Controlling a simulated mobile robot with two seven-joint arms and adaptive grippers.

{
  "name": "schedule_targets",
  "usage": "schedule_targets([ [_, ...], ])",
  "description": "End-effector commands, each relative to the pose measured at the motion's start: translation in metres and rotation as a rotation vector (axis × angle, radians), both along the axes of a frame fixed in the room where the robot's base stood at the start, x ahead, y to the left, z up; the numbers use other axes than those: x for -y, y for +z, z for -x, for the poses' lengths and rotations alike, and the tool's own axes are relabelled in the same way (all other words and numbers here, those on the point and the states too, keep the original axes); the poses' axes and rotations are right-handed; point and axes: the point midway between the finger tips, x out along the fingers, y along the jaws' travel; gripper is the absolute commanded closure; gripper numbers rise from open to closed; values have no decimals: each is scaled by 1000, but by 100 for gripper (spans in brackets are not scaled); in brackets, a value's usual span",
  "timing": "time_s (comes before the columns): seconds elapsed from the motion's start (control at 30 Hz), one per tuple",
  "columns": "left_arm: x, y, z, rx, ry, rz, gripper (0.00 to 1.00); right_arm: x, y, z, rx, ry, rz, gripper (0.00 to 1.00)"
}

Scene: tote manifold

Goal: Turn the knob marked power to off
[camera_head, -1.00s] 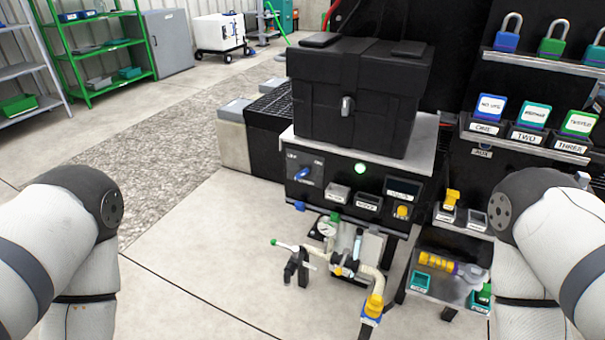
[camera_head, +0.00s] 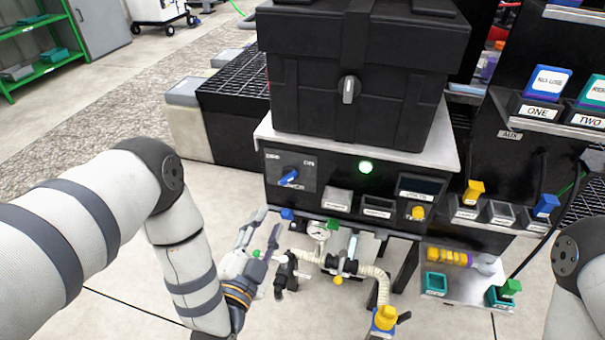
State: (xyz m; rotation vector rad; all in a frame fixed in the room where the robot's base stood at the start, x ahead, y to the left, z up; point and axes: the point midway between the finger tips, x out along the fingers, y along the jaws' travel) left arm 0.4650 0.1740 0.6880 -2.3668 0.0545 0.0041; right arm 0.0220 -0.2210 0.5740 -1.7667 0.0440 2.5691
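The blue rotary knob (camera_head: 289,178) is on a dark square plate (camera_head: 304,184) at the left of the black front panel. Its handle lies slanted, from lower left to upper right. Small labels sit above it at both corners and one below, too blurred to read surely. My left gripper (camera_head: 266,230) is below and left of the knob, in front of the panel and apart from it. Its fingers look spread and empty, close to the green-tipped valve handle. My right gripper is out of view; only part of my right arm shows at the right edge.
A lit green lamp (camera_head: 366,167) is right of the knob. A large black case (camera_head: 345,100) stands on the cabinet's grey top. Below the panel are a gauge (camera_head: 318,231) and a hose manifold (camera_head: 340,266). A side shelf (camera_head: 460,281) stands at right. Floor at lower left is clear.

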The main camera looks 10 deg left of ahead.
Motion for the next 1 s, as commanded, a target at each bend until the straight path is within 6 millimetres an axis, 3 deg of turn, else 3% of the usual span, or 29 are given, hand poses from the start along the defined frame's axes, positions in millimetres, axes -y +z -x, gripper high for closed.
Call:
schedule_targets([
  [0.17, -1, 4, -23, 26, 7, -9, 68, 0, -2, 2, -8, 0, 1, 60],
  [0.4, 1, 2, -84, 21, 6, -9, 68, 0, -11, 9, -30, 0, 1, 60],
  [0.53, 2, 1, -108, 17, 6, -9, 68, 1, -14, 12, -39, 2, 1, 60],
  [0.7, 3, 3, -122, 17, 4, -8, 68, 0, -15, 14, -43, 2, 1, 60],
  [0.93, 3, 4, -122, 17, 4, -7, 68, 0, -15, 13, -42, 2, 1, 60],
  [1.0, 3, 4, -122, 17, 4, -7, 83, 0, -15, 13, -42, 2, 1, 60],
])
